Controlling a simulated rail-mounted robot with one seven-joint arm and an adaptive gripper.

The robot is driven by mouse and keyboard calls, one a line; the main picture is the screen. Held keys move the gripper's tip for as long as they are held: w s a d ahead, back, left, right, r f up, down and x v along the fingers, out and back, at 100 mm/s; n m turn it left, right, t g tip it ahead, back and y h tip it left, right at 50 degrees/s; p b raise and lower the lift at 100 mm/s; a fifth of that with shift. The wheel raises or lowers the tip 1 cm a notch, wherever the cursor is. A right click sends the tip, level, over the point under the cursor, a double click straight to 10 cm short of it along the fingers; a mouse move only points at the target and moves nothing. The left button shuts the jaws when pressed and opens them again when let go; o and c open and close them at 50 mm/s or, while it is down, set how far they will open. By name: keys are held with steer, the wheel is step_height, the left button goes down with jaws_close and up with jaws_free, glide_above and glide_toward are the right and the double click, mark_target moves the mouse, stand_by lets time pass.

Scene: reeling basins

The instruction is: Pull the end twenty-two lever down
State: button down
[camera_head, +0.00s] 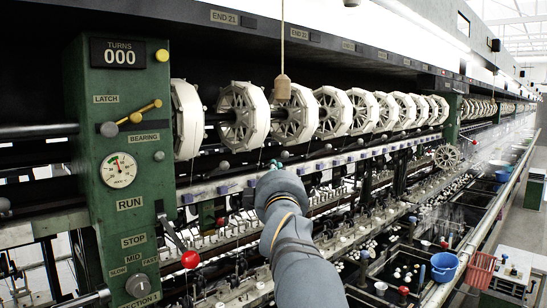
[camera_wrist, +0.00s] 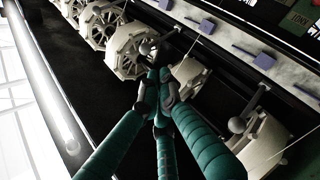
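The label that I read as END 22 (camera_head: 299,33) is on the dark beam above the reels. Small grey ball-ended levers stick out along the rail under the reels; one ball (camera_head: 224,165) is left of my gripper. My gripper (camera_head: 274,166) is at the rail below the reels, and my arm hides part of it. In the wrist view its teal fingers (camera_wrist: 160,77) come together at the tips, just short of a grey ball knob (camera_wrist: 147,47). I see no clear grip on that knob. Another grey ball lever (camera_wrist: 237,124) stands to the right, apart from the fingers.
White reels (camera_head: 243,113) line up behind the rail. A wooden handle (camera_head: 282,88) hangs on a cord above my gripper. A green control post (camera_head: 118,170) with a red-knobbed lever (camera_head: 190,259) stands at left. Basins and a blue bucket (camera_head: 444,266) lie at right.

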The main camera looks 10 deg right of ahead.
steer(key=n, duration=0.4)
steer(key=shift+w+d+f, duration=0.1)
steer(key=shift+f, duration=0.05)
steer(key=w+d+r+p, duration=0.1)
steer(key=w+p, duration=0.5)
steer(key=w, duration=0.4)
steer(key=shift+r, duration=0.25)
steer(key=shift+s+d+f+b, duration=0.1)
steer(key=shift+f+b, duration=0.3)
steer(key=shift+b, duration=0.7)
